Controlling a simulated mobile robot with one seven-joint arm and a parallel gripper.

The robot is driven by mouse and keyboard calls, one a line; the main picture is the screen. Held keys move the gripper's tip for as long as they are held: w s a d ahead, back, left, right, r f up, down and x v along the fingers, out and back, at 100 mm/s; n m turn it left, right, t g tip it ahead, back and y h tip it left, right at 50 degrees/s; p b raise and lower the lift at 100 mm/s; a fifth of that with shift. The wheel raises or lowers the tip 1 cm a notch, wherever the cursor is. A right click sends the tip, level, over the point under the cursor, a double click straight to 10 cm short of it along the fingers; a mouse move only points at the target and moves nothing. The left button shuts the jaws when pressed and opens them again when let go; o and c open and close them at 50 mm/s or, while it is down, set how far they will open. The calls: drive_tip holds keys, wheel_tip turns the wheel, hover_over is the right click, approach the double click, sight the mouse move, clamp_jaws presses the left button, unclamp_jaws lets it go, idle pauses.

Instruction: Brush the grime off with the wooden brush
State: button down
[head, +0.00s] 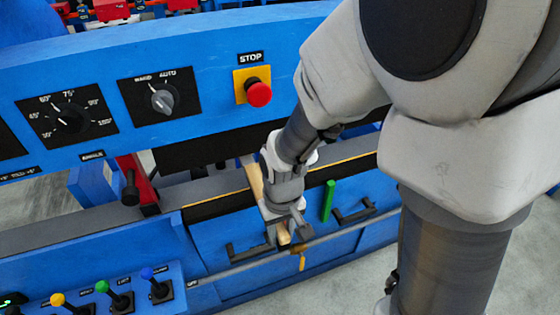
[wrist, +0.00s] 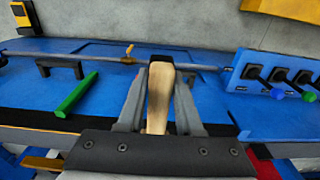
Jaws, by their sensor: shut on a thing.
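My gripper (head: 288,229) is shut on the wooden brush, whose pale wood (head: 284,236) shows between the fingers above the blue machine's front ledge. In the wrist view the brush's wood (wrist: 160,92) stands between both fingers, with its rounded end past the fingertips. A pale wooden strip (head: 253,177) behind the gripper seems to be the brush's other end. The bristles are hidden. I cannot make out any grime for certain; the black strip (head: 222,206) along the machine bed shows beside my gripper.
A green bar (head: 328,200) lies right of my gripper on the blue front, near black handles (head: 354,212) and a long grey rod (head: 345,232). The panel with the red stop button (head: 259,94) rises behind. Coloured levers (head: 110,293) stand at lower left.

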drive_tip(key=shift+w+a+f+b, duration=0.15)
drive_tip(key=shift+w+a+f, duration=0.3)
drive_tip(key=shift+w, duration=1.15)
drive_tip(key=shift+w+a+f+b, duration=0.1)
drive_tip(key=shift+w+a+f, duration=0.35)
drive_tip(key=shift+w, duration=1.1)
drive_tip(key=shift+w+a+f+b, duration=0.15)
drive_tip(key=shift+w+a, duration=0.5)
drive_tip(key=shift+w, duration=0.95)
drive_tip(key=shift+f, duration=0.35)
drive_tip(key=shift+w+d+r, duration=0.1)
drive_tip(key=shift+w+d, duration=0.1)
drive_tip(key=shift+d, duration=0.5)
drive_tip(key=shift+w+d+f, duration=0.1)
drive_tip(key=shift+w+d, duration=0.15)
drive_tip(key=shift+d, duration=0.4)
drive_tip(key=shift+w+d+r, duration=0.1)
drive_tip(key=shift+w+d, duration=0.1)
drive_tip(key=shift+d, duration=0.5)
drive_tip(key=shift+d, duration=0.1)
drive_tip(key=shift+w+d+f+b, duration=0.1)
drive_tip(key=shift+w+d+b, duration=0.15)
drive_tip(key=shift+d, duration=0.75)
drive_tip(key=shift+w+d+f+b, duration=0.15)
drive_tip(key=shift+w+d, duration=0.2)
drive_tip(key=shift+d, duration=0.8)
